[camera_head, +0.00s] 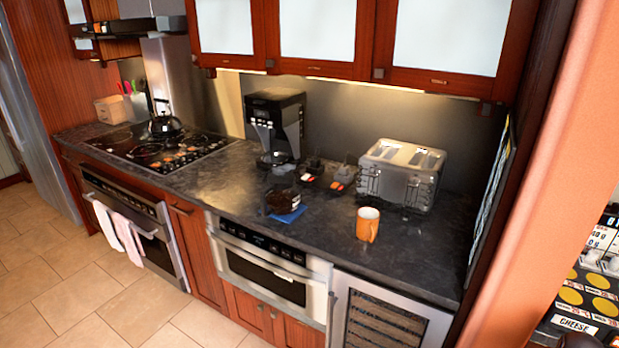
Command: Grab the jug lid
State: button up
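I cannot clearly make out a separate jug lid. A dark, rounded vessel (281,201), possibly the jug, stands on or beside a blue cloth (291,215) near the front of the counter. Its top is too small and dark to tell a lid from the body. Another dark pot (273,159) sits at the base of the coffee maker (276,118). I do not recognise my gripper in this view. A small dark shape at the bottom right edge is too cut off to identify.
An orange mug (367,225) and a silver toaster (401,174) stand to the right on the dark counter (325,237). Small items lie behind the dark vessel. The microwave drawer (267,265) is shut below. A kettle (164,122) stands on the stove. Cabinets hang above.

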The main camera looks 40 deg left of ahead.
aim_at(289, 177)
jog(key=z, duration=0.85)
jog(key=k, duration=1)
jog(key=u, duration=2.85)
jog(key=i, duration=0.15)
jog(key=z, duration=1.15)
